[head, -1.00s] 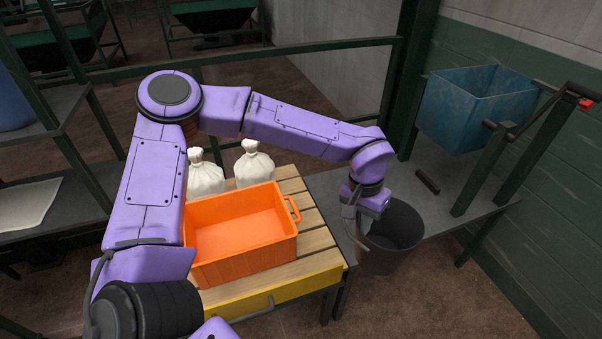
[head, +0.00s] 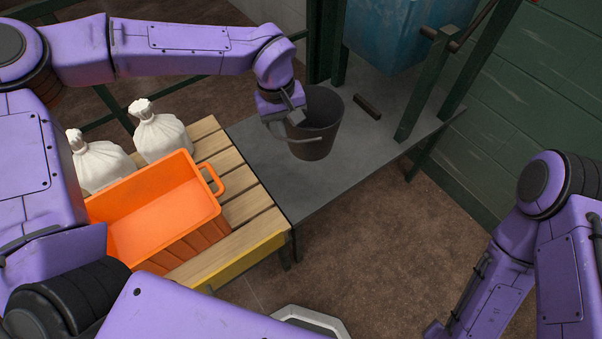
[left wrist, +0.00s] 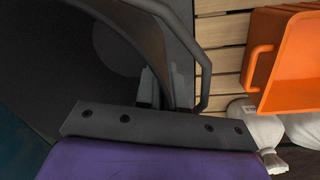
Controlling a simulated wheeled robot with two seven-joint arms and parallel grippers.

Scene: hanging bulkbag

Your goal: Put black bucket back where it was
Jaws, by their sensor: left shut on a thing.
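The black bucket (head: 318,132) is upright over the grey table in the head view, its thin handle hanging down at its front. My left gripper (head: 289,119) is shut on the bucket's near-left rim. In the left wrist view the dark bucket (left wrist: 60,70) fills the left side, and the fingers of my left gripper (left wrist: 163,88) pinch its wall. I cannot tell whether the bucket's bottom touches the table. My right arm shows at the lower right of the head view, but its gripper is out of the picture.
The grey table (head: 270,165) has free room at its front. A dark bar (head: 367,106) lies behind the bucket. An orange crate (head: 150,225) and white sacks (head: 160,130) are on the slatted wooden table (head: 245,207).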

